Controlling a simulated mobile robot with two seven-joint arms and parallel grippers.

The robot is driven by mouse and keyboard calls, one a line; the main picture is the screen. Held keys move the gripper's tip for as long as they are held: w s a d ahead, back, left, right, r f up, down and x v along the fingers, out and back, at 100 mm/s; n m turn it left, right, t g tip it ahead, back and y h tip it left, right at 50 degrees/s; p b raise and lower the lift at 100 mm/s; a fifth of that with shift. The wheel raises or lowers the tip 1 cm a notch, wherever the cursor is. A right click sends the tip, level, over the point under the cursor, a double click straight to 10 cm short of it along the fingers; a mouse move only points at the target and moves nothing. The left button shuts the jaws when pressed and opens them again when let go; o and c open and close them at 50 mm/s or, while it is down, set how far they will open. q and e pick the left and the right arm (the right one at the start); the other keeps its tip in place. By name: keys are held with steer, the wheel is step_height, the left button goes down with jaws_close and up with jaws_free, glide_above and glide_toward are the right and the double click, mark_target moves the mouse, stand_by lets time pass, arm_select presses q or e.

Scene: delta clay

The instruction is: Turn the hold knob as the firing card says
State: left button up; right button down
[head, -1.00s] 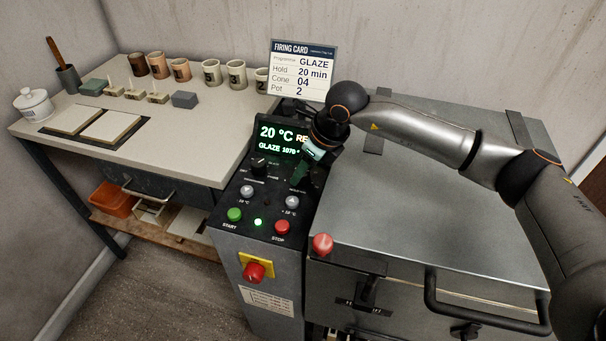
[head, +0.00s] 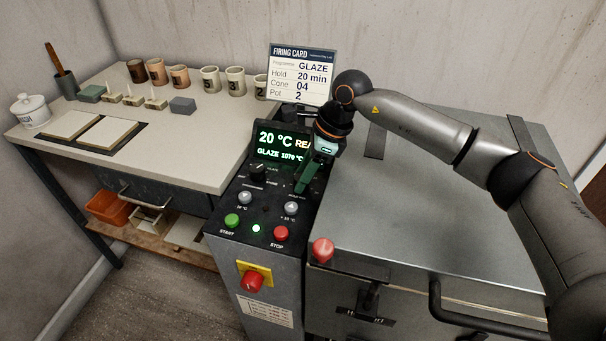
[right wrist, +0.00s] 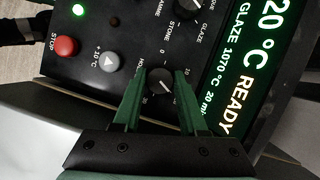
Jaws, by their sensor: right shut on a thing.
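The firing card (head: 302,75) stands behind the control panel and reads Programme GLAZE, Hold 20 min, Cone 04, Pot 2. My right gripper (head: 304,187) has its green fingers down on the right side of the panel, covering the hold knob in the head view. In the right wrist view the fingers are shut on the dark hold knob (right wrist: 160,83), one on each side; its printed scale is partly hidden. The display (head: 283,146) shows 20 °C, READY and GLAZE 1070 °C; the right wrist view adds "20 mi", cut short by the finger. My left gripper is out of view.
The programme knob (head: 257,171) is left of the gripper. Grey arrow buttons, the green START button (head: 232,221) and red STOP button (head: 281,233) lie in front. A red switch (head: 253,281) is on the panel's front. The kiln lid (head: 430,220) lies right, under my arm.

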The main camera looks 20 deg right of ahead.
stand_by(0.3)
steer(key=shift+c, duration=2.2)
jaws_free()
steer(key=shift+r, duration=0.1)
steer(key=p+v, duration=0.1)
steer(key=v, duration=1.1)
steer(key=shift+r, duration=0.2)
steer(key=shift+s, duration=0.1)
